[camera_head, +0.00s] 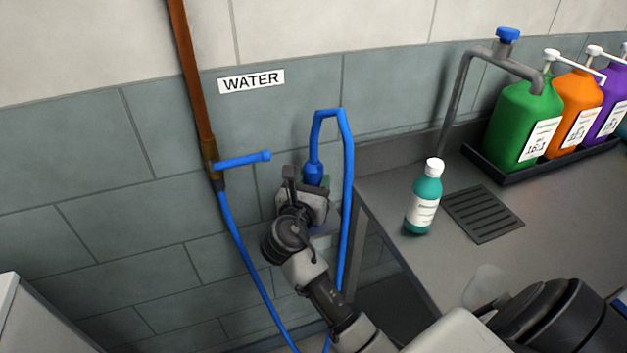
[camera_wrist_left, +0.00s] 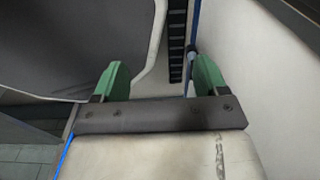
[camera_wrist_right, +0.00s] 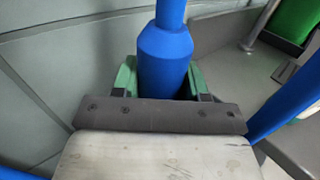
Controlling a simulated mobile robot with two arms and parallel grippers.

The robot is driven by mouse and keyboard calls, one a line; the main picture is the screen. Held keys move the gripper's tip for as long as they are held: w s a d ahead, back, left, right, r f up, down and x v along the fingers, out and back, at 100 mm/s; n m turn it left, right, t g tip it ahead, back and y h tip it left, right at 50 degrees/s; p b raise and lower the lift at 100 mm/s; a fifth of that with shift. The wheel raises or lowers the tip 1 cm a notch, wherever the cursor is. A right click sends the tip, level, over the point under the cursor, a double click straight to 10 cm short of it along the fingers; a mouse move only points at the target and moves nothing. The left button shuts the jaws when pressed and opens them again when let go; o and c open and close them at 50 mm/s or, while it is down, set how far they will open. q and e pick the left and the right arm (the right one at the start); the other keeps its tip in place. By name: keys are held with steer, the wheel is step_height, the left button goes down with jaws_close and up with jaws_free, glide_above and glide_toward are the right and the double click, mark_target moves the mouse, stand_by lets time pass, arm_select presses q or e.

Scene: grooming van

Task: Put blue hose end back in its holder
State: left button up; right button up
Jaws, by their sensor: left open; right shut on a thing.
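The blue hose end (camera_head: 313,174) stands upright by the tiled wall, with its hose (camera_head: 347,190) looping up over it and down to the right. My right gripper (camera_head: 318,186) is shut on the hose end; the right wrist view shows the blue hose end (camera_wrist_right: 165,60) between its green fingers (camera_wrist_right: 160,82). The holder cannot be made out clearly; the gripper and arm cover the area just below the hose end. My left gripper (camera_wrist_left: 155,82) is open and empty in the left wrist view, and is not clearly seen in the head view.
On the counter (camera_head: 385,215) at right are a teal bottle (camera_head: 424,198), a drain grille (camera_head: 483,214), a tap (camera_head: 462,85) and a tray of pump bottles (camera_head: 525,120).

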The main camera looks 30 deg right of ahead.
steer(key=shift+f, duration=0.15)
steer(key=shift+f, duration=0.55)
steer(key=shift+f, duration=0.45)
stand_by(0.3)
steer(key=shift+f, duration=0.65)
stand_by(0.7)
steer(key=o, duration=1.2)
steer(key=shift+a, duration=0.1)
